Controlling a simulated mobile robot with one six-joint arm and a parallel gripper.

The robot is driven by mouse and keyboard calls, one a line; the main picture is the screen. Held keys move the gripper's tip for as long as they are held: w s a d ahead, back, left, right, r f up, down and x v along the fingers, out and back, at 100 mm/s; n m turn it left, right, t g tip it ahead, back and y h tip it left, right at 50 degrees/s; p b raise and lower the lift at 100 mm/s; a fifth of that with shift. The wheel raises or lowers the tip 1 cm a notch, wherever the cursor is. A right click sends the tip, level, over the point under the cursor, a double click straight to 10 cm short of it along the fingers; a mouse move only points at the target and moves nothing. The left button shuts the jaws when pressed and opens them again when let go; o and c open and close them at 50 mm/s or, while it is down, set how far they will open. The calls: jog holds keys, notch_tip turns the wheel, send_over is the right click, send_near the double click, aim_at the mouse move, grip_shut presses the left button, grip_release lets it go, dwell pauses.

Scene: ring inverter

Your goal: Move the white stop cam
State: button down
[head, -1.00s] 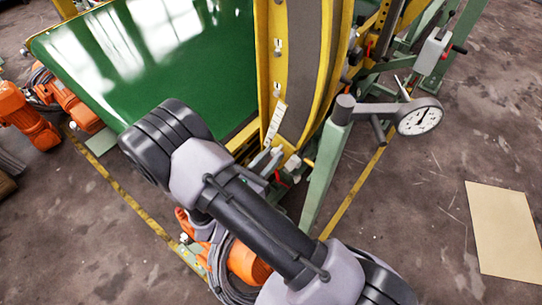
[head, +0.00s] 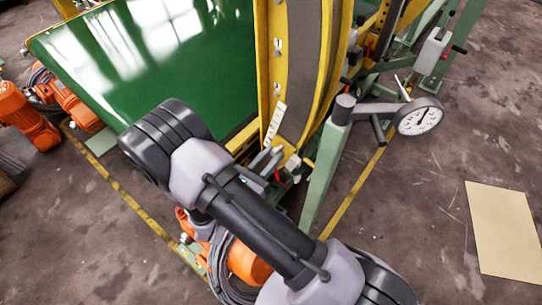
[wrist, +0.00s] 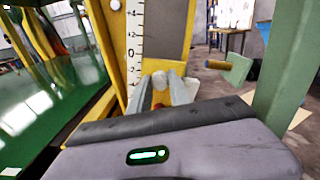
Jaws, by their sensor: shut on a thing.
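My gripper (wrist: 165,92) shows in the wrist view with its two grey fingers closed in on a small white piece (wrist: 159,80), which I take for the white stop cam. The piece sits just right of the lower end of a white scale strip (wrist: 134,45). Its lower part is hidden by the fingers and my wrist. In the head view my gripper (head: 267,161) is at the foot of the yellow ring frame (head: 266,70), partly covered by my arm. The scale strip also shows just above it (head: 275,124).
A green post (head: 326,170) with a round dial (head: 419,116) stands close to the right of my gripper. A green glossy panel (head: 170,55) lies to the left. Orange motors (head: 247,262) and cables are below. Bare floor lies at the right, with a beige sheet (head: 503,230).

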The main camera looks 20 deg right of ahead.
notch_tip(320, 180, up, 6)
jog(key=s+p, duration=0.1)
jog(key=p, duration=0.4)
jog(key=shift+d+n, duration=0.4)
jog(key=shift+d, duration=0.05)
jog(key=c, duration=1.2)
grip_release()
jog(key=shift+s+f, duration=0.1)
jog(key=p+v, duration=0.3)
jog(key=v, duration=1.4)
jog(key=shift+a, duration=0.2)
jog(key=shift+s, duration=0.15)
